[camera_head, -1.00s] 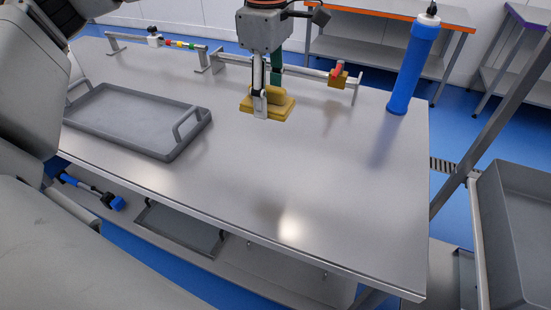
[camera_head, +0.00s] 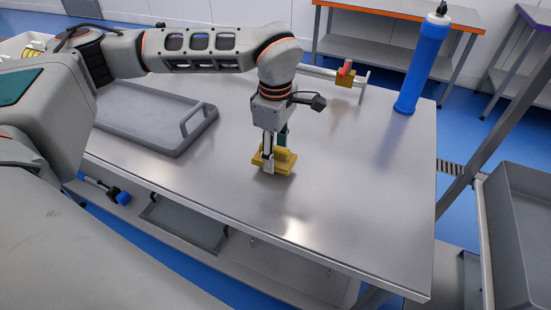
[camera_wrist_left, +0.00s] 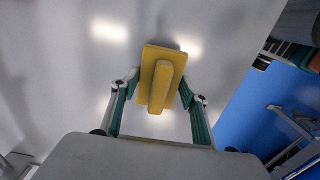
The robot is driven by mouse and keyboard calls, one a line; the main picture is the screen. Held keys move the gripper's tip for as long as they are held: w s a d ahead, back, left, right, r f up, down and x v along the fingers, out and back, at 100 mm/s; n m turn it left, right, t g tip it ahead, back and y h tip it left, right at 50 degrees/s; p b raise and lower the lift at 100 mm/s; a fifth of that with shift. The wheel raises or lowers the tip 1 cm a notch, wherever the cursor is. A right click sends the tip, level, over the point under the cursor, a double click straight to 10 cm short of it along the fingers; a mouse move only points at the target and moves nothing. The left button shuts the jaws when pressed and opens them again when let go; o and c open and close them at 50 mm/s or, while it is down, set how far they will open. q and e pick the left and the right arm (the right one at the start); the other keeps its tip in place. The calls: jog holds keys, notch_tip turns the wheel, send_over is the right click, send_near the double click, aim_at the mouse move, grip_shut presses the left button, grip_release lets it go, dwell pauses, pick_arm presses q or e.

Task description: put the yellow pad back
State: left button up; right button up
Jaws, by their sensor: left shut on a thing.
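The yellow pad (camera_head: 286,163) is a flat block with a raised grip bar on top. My left gripper (camera_head: 274,158) is shut on it, over the metal table (camera_head: 340,190). My right gripper is not in view.
A grey tray with handles (camera_head: 150,138) lies left on the table. A blue cylinder (camera_head: 422,65) stands at the back right corner. A rail with an orange-brown block (camera_head: 345,79) runs along the back. A grey tub (camera_head: 520,215) is at the right. The table's front right is clear.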

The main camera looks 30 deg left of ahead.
aim_at(275, 147)
pick_arm(q)
jog(key=shift+f, duration=1.25)
jog(key=shift+f, duration=0.1)
jog(key=o, duration=1.2)
notch_tip(275, 147, up, 11)
jog(key=shift+r, duration=0.6)
